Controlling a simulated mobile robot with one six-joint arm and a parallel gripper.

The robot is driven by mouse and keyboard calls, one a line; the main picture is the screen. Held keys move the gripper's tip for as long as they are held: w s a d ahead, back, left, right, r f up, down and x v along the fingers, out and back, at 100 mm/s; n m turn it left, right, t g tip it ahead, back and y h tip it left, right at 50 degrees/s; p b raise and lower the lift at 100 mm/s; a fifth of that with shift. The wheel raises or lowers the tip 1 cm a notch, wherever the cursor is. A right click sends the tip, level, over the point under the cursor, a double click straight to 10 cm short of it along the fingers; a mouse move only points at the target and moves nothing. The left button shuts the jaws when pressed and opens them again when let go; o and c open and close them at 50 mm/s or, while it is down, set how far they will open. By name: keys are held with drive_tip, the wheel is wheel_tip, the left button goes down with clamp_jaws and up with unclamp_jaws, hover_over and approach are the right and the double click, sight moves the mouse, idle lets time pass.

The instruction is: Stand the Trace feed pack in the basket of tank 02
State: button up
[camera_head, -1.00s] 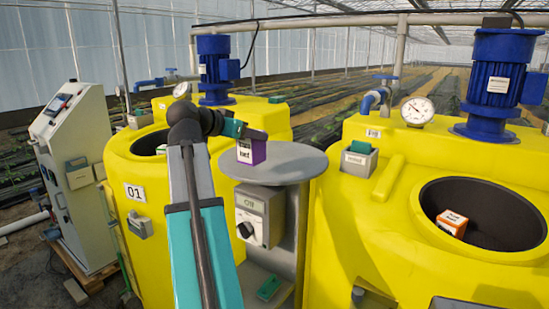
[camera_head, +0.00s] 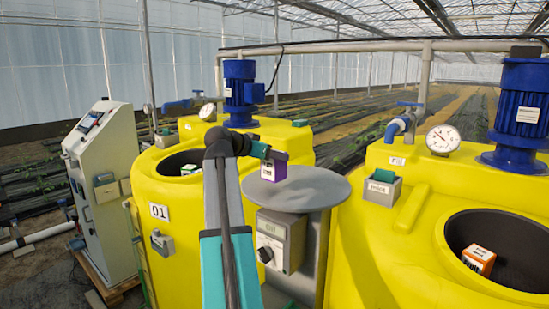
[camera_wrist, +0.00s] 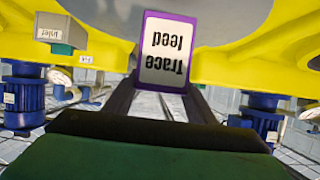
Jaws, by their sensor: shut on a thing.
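The Trace feed pack (camera_head: 273,168) is a purple box with a white label. My gripper (camera_head: 275,155) is shut on its top and holds it beside the round grey plate, overlapping its left part in the head view. In the wrist view, the pack (camera_wrist: 165,55) shows its label upside down between the two fingers (camera_wrist: 165,95). The yellow tank at right (camera_head: 400,240) shows no number; I cannot confirm it is tank 02. Its dark round opening (camera_head: 515,240) holds an orange and white pack (camera_head: 479,260). I cannot make out a basket's edges inside it.
Tank 01 (camera_head: 150,185) stands at left, with a green-topped thing in its opening. The round grey plate (camera_head: 318,190) on a post with a dial box (camera_head: 280,240) stands between the tanks.

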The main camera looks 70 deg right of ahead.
drive_tip(key=w+d+p, duration=0.1)
drive_tip(key=w+d, duration=0.1)
drive_tip(key=d, duration=0.4)
drive_tip(key=shift+w+f+p, duration=0.25)
drive_tip(key=shift+w+p, duration=0.1)
drive_tip(key=shift+p, duration=0.05)
drive_tip(key=shift+a, duration=0.1)
drive_tip(key=shift+f+p, duration=0.95)
drive_tip(key=shift+f, duration=0.8)
drive_tip(key=shift+f, duration=0.15)
drive_tip(key=o, duration=1.3)
